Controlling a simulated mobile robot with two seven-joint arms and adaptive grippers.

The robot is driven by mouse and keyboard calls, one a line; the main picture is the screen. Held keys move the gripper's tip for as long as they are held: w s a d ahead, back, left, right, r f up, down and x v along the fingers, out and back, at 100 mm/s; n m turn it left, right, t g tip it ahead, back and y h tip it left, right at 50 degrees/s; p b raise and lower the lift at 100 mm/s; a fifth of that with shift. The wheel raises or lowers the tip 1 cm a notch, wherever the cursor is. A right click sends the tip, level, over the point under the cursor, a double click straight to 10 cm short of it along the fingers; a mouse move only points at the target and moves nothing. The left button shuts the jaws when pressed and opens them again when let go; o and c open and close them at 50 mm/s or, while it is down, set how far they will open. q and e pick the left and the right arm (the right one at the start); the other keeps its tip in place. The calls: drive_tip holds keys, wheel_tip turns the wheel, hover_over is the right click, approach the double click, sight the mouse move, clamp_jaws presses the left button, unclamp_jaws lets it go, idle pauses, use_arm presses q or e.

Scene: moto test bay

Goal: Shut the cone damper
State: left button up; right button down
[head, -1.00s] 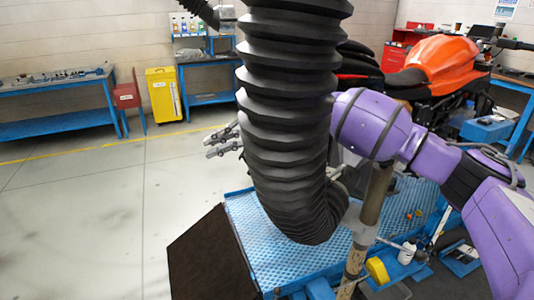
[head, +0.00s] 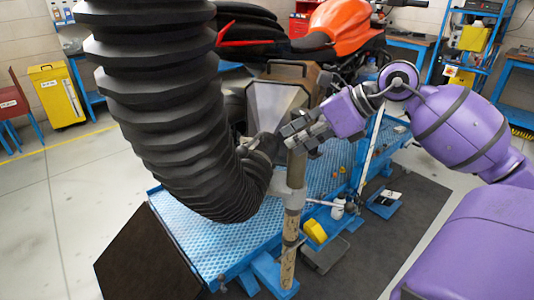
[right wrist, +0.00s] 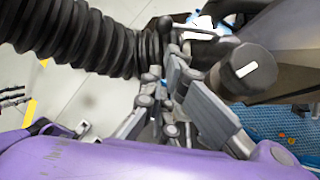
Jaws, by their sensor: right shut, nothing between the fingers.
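A grey metal cone (head: 275,105) stands in the middle of the head view, at the end of the thick black ribbed hose (head: 165,110). My right gripper (head: 292,133) is shut and empty just in front of the cone's lower right side. In the right wrist view, the fingers (right wrist: 190,82) lie close beside a dark round knob (right wrist: 245,70) with a white mark. I cannot tell whether they touch it. The damper's flap is not clearly visible. Small dark fingers, likely my left gripper (right wrist: 12,97), show at the left edge; their opening is unclear.
An upright post (head: 292,205) stands just below my right gripper. The blue lift platform (head: 215,240) lies underneath, with an orange motorcycle (head: 338,22) behind. A yellow cabinet (head: 57,95) stands at the far left.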

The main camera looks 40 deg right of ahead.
use_arm(q)
drive_tip(key=shift+s+f, duration=0.3)
drive_tip(key=shift+f, duration=0.1)
use_arm(e)
drive_tip(key=shift+n+h, duration=0.3)
drive_tip(key=shift+h, duration=0.3)
drive_tip(key=shift+w+d+r+x, duration=0.15)
drive_tip(key=shift+w+x, duration=0.1)
drive_tip(key=shift+x, duration=1.55)
drive_tip(key=shift+w+d+r+x, duration=0.1)
drive_tip(key=shift+w+r+x, duration=0.1)
drive_tip(key=shift+x, duration=1.6)
drive_tip(key=shift+w+d+r+x, duration=0.15)
drive_tip(key=shift+w+x, duration=0.1)
drive_tip(key=shift+x, duration=1.5)
use_arm(q)
drive_tip(key=shift+s+f+b, duration=0.1)
drive_tip(key=shift+f+b, duration=0.05)
drive_tip(key=shift+b, duration=0.2)
use_arm(e)
drive_tip(key=shift+f, duration=0.1)
